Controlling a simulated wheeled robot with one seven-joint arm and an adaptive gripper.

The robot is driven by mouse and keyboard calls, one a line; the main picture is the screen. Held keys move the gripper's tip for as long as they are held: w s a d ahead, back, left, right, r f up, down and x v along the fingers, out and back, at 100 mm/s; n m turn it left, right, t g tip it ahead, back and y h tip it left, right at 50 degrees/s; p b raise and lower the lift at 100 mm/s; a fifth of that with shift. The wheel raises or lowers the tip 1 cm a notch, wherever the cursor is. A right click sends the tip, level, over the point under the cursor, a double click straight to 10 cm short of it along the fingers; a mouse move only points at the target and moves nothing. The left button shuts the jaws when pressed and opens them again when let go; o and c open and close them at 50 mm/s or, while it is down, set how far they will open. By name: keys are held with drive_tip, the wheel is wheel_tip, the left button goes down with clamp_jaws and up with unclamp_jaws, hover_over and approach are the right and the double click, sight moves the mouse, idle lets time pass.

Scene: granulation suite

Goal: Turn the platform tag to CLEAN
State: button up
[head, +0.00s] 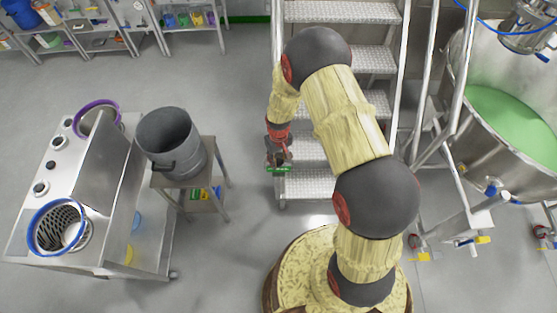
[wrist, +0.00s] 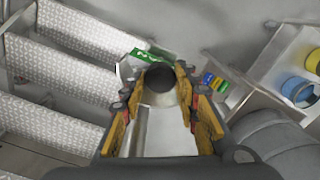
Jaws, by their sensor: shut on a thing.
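The platform tag (head: 278,170) is a small green plate with white marks at the side of the steel steps, too small to read in the head view. In the wrist view the tag's green face (wrist: 152,56) shows just beyond the fingertips, partly hidden by a dark round part. My gripper (head: 278,160) is at the tag in the head view. In the wrist view my gripper (wrist: 160,86) has its yellow-padded fingers on either side of that dark part and is shut on the tag. The exact contact is hidden.
Steel steps (head: 335,63) rise beside the gripper. A grey bucket (head: 172,142) stands on a small stand to the left, beside a steel cart (head: 85,190). A vessel with green contents (head: 505,120) is at the right. Floor between stand and steps is clear.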

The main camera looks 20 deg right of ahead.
idle(0.4)
drive_tip(key=o, duration=1.2)
drive_tip(key=shift+c, duration=0.2)
wheel_tip(320, 180, up, 12)
